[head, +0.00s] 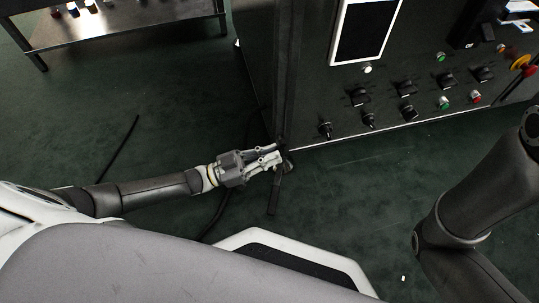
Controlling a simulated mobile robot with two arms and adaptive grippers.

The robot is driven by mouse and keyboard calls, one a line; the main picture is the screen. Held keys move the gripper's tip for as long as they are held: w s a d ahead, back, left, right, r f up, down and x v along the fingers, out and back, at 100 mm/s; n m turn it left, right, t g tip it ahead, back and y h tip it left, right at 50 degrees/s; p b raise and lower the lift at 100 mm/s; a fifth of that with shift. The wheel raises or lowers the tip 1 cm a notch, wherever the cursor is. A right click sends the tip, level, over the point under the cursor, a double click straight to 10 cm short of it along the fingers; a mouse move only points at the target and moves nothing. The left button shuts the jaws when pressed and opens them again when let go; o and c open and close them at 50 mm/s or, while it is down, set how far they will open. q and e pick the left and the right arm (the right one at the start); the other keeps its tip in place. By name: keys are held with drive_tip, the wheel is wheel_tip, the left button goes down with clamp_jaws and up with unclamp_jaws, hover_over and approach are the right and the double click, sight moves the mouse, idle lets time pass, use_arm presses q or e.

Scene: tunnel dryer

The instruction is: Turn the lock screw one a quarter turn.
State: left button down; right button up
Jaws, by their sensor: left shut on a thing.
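My left gripper (277,158) is at the lower left corner of the dark machine cabinet. Its fingers are shut on a small dark part, mostly hidden between and behind the fingertips. A dark bar (274,196) extends from just past the fingertips toward the bottom of the picture; I cannot tell whether it is joined to the held part. I cannot make out for certain which part is lock screw one. My right arm shows at the right edge, but its gripper is not in view.
The cabinet front (310,75) carries a screen (366,30), several black rotary switches (359,97), coloured buttons and a red emergency stop (522,62). A metal table (130,25) stands at the upper left. A dark cable (119,147) lies on the open green floor.

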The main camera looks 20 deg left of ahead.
use_arm(q)
drive_tip(key=shift+f, duration=0.1)
drive_tip(key=c, duration=1.6)
unclamp_jaws()
drive_tip(key=shift+o, duration=0.2)
drive_tip(key=shift+a, duration=0.1)
drive_tip(key=v, duration=0.8)
